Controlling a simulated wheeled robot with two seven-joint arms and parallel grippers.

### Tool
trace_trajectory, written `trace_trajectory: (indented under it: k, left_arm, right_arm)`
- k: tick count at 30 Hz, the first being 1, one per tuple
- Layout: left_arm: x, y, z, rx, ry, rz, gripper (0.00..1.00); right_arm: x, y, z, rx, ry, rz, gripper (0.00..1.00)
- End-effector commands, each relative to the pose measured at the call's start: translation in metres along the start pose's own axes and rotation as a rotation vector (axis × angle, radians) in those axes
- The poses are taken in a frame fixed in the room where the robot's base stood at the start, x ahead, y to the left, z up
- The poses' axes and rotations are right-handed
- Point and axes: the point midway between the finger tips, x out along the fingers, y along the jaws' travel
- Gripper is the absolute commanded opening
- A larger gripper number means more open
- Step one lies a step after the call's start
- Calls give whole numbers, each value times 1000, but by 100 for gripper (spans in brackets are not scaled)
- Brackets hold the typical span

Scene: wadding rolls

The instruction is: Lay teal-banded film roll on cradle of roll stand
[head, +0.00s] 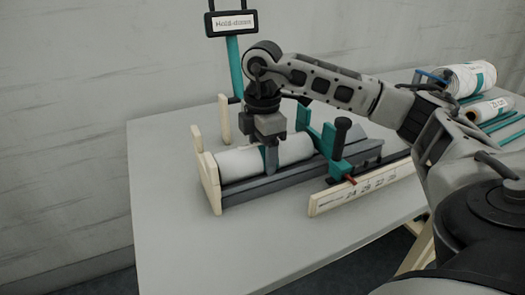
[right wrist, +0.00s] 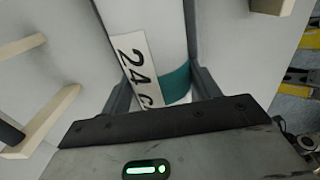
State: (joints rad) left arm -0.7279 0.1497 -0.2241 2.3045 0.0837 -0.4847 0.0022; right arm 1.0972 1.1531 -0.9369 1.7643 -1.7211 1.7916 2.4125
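The white film roll (head: 240,161) with a teal band lies lengthwise along the grey cradle (head: 250,188) of the roll stand, between a pale wooden end plate (head: 208,182) and teal uprights. I cannot tell whether its underside rests fully on the cradle. My right gripper (head: 271,158) points down over the roll's middle, fingers on both sides. In the right wrist view the roll (right wrist: 155,35) fills the space between the fingers, with a "24 c" label and the teal band (right wrist: 176,86) close to the gripper. The fingertips are hidden. My left gripper is not in view.
A "Hold-down" sign (head: 231,23) stands on a teal post behind the cradle. A numbered wooden scale (head: 360,189) with a black-knobbed teal slider lies in front. More rolls (head: 470,79) lie on a rack at the right. The table's front left (head: 175,240) is clear.

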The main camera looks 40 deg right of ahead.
Motion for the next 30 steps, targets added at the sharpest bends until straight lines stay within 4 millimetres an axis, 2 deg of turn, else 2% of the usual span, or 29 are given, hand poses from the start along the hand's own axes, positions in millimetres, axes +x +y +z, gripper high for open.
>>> trace_trajectory:
  k: [4,8,11,21,24,30]
  left_arm:
    - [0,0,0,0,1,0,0]
    - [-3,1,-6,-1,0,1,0]
    - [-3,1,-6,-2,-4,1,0]
    - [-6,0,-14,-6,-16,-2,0]
    - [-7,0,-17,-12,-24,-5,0]
    - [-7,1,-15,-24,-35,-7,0]
  right_arm:
    - [2,-2,0,-2,-2,-9,80]
    - [-10,-1,-1,-2,-1,-8,82]
    - [-25,0,-1,-2,0,-4,82]
    - [-104,0,-1,-1,0,-2,82]
    - [-120,0,0,-1,-1,-2,82]
    - [-131,0,0,-1,-1,-5,82]
